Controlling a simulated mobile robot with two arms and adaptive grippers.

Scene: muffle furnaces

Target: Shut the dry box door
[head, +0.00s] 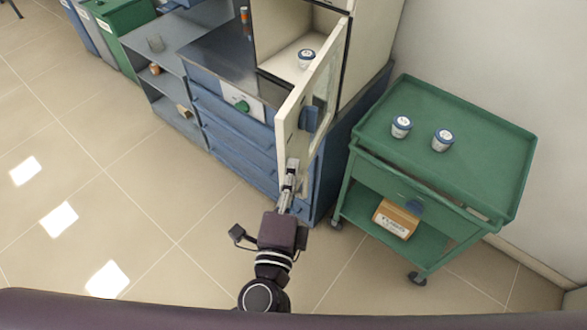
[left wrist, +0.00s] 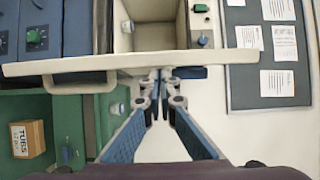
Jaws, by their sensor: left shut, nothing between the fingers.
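The dry box (head: 352,50) is a cream cabinet on a blue bench. Its door (head: 287,112) stands open, swung out toward me, with a window and a blue handle (head: 309,119) on it. A white tub (head: 306,59) sits inside. My left gripper (head: 291,168) is shut and empty at the lower part of the open door. In the left wrist view, the closed fingertips (left wrist: 160,76) overlap the door's pale edge (left wrist: 60,66), with the open box interior (left wrist: 152,37) beyond. I cannot tell whether they touch the door. My right gripper is not in view.
A green cart (head: 480,165) stands at the right, with two white tubs (head: 401,126) on top and a cardboard box (head: 395,218) on its lower shelf. Grey shelves (head: 165,95) stand left of the blue drawers (head: 235,133). The floor at left is clear.

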